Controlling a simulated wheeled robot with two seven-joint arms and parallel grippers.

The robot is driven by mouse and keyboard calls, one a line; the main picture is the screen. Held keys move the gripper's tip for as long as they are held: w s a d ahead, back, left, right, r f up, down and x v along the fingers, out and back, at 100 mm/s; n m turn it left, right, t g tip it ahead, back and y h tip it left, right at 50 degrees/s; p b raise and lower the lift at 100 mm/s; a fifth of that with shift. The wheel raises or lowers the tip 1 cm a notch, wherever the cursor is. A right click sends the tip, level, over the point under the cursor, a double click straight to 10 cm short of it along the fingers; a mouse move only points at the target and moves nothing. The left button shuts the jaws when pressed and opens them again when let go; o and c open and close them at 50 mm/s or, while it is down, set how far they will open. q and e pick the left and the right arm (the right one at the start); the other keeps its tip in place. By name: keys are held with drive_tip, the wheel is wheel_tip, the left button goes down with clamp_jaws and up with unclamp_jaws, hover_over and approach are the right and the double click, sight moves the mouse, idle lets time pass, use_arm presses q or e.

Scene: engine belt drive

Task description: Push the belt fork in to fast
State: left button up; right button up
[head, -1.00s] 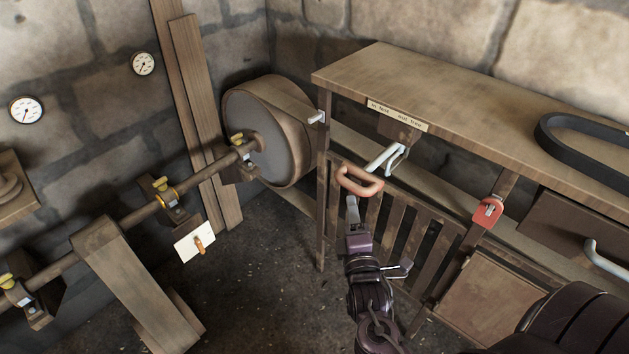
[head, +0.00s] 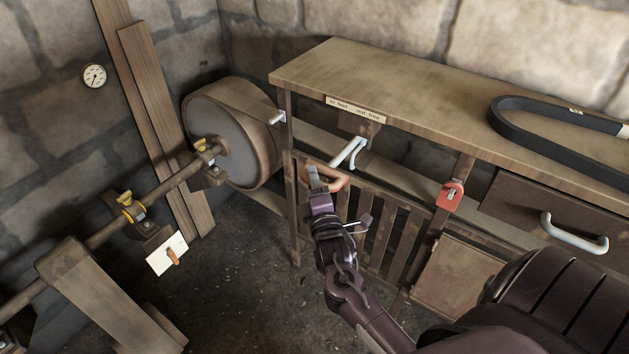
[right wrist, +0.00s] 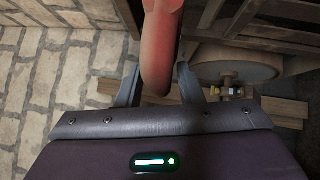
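The belt fork's orange D-shaped handle (head: 338,181) sticks out on pale metal rods (head: 347,152) below the bench top, under a label plate (head: 356,109) reading "in fast, out free". My right gripper (head: 316,180) is at the left part of the handle in the head view. In the right wrist view the handle (right wrist: 160,50) comes down between the two spread fingers (right wrist: 157,88), with a gap on each side. The gripper is open and not closed on it. My left gripper is not in view.
A large pulley wheel (head: 232,135) stands left of the bench (head: 400,85) on a shaft. A black belt (head: 540,125) lies on the bench top. A slatted gate (head: 385,225), a red padlock-like tag (head: 449,196) and a drawer handle (head: 575,233) are nearby.

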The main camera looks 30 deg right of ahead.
clamp_jaws()
drive_tip(key=w+d, duration=0.3)
drive_tip(key=d, duration=0.6)
drive_tip(key=shift+w+r+b, duration=0.15)
drive_tip(key=shift+w+b, duration=0.2)
drive_tip(key=shift+c, duration=1)
unclamp_jaws()
drive_tip(key=shift+d, duration=0.1)
drive_tip(key=o, duration=0.4)
drive_tip(key=shift+w+d+f, duration=0.1)
drive_tip(key=shift+f, duration=0.1)
drive_tip(key=shift+o, duration=0.2)
